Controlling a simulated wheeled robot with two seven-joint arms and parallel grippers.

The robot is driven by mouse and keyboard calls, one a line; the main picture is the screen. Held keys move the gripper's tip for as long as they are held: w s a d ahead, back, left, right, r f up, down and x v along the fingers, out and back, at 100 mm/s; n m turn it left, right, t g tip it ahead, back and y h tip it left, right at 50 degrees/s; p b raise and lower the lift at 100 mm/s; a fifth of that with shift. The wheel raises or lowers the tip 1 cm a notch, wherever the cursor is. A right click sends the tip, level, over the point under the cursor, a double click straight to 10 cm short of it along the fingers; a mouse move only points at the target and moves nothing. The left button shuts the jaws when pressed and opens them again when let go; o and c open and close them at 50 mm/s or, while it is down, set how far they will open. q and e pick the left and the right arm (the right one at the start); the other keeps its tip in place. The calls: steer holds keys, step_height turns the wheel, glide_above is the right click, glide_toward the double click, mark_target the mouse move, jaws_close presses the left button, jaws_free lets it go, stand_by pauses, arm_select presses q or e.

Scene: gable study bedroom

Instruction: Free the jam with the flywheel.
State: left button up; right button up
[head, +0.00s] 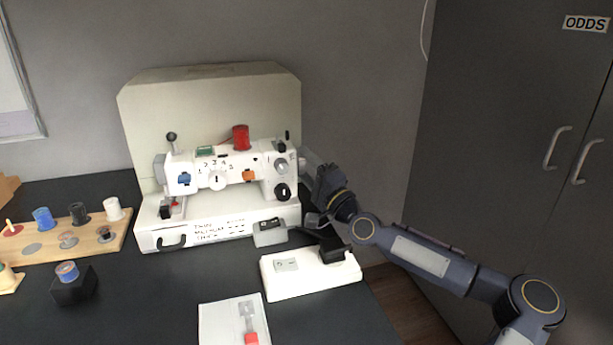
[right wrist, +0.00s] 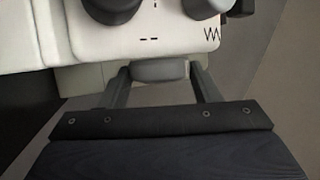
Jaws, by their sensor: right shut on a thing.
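The white sewing machine (head: 228,170) stands on the dark table, with a red thread spool (head: 241,138) on top and dark and coloured knobs on its front. The flywheel (right wrist: 160,71) is a grey rounded piece at the machine's right end. My right gripper (head: 309,166) reaches it from the right. In the right wrist view its two fingers stand on either side of the flywheel, shut on it. The fingers partly hide the flywheel in the head view. The jam itself cannot be made out. My left gripper is not in view.
A white foot pedal (head: 311,283) lies under my right forearm. A wooden rack (head: 88,238) with several spools lies at the left, and a black block (head: 74,288) in front of it. A white card (head: 228,318) lies at the front. A dark cabinet (head: 510,130) stands right.

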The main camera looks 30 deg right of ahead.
steer(key=shift+a, duration=0.1)
steer(key=o, duration=1)
